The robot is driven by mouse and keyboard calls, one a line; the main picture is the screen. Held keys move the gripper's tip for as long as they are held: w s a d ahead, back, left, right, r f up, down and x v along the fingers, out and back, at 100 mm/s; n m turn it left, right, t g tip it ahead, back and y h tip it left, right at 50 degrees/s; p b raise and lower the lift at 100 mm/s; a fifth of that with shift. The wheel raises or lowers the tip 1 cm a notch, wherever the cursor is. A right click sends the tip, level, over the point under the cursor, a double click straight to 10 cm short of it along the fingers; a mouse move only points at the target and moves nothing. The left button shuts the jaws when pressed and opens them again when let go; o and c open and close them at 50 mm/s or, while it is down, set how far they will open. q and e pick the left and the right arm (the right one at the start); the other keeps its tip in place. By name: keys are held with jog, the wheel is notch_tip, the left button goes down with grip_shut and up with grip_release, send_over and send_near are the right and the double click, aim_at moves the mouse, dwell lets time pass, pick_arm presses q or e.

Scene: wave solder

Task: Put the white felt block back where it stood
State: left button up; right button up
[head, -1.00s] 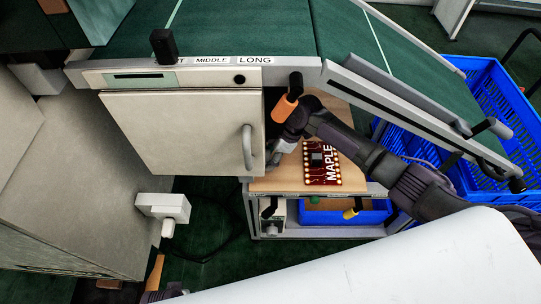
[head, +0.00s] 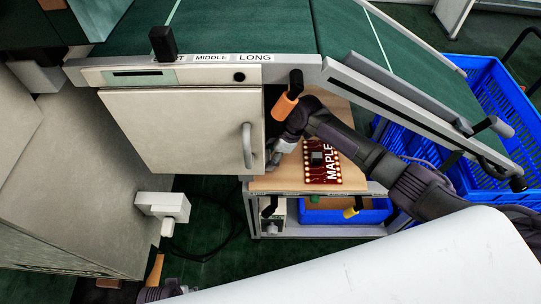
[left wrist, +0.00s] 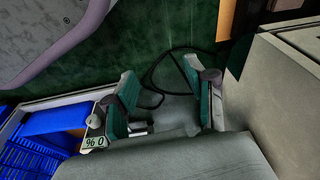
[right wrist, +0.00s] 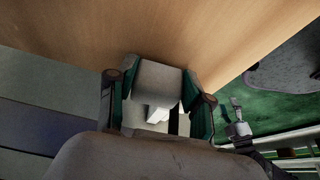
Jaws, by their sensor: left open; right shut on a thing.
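The white felt block (right wrist: 157,82) is between the fingers of my right gripper (right wrist: 158,98) in the right wrist view, with a light wooden surface behind it. In the head view my right gripper (head: 281,150) is beside the right edge of the cream door, above the wooden top. The block cannot be made out clearly there. My left gripper (left wrist: 164,100) is open and empty over dark green floor in the left wrist view. Whether the block touches the wood cannot be told.
The cream door (head: 180,130) with its handle is left of my right gripper. A red board marked MAPLE (head: 322,163) lies on the wooden top (head: 270,184). Blue crates (head: 490,110) stand at the right. A white fitting (head: 163,206) juts out at lower left.

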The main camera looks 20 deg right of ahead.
jog(key=shift+f, duration=0.25)
dwell(0.4)
jog(key=o, duration=1.1)
jog(key=shift+v, duration=3.75)
